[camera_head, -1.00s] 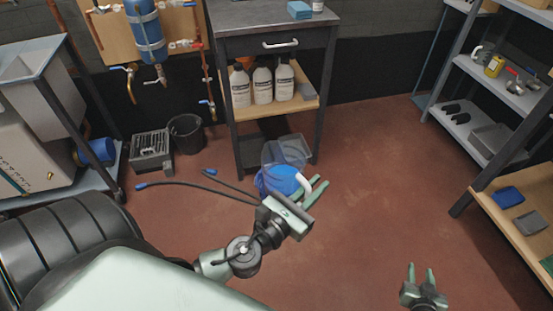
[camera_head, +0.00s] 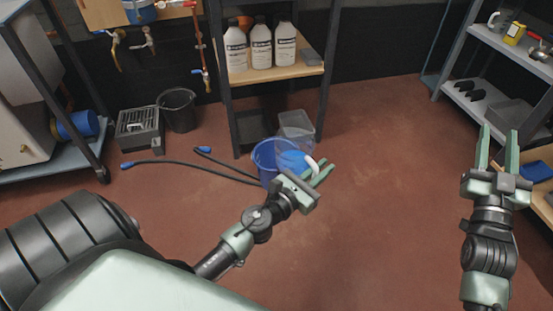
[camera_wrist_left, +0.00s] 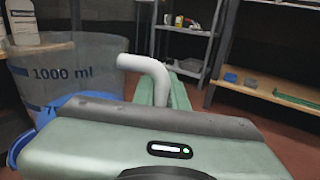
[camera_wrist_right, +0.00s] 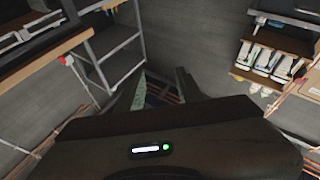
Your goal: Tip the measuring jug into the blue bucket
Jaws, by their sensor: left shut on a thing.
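The measuring jug (camera_head: 290,160) is clear with something blue showing in it and a white handle. It is at the blue bucket (camera_head: 264,158) on the floor and overlaps its right side in the head view; whether they touch is unclear. My left gripper (camera_head: 322,173) is shut on the white handle. In the left wrist view the jug (camera_wrist_left: 75,62) carries a "1000 ml" mark and looks nearly upright, with the bucket's blue rim (camera_wrist_left: 18,148) low beside it. My right gripper (camera_head: 498,150) is open and empty, away to the right.
Dark hoses (camera_head: 190,165) run along the floor to the bucket. A black bin (camera_head: 177,110) stands left, shelves (camera_head: 500,90) right. The middle floor is clear.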

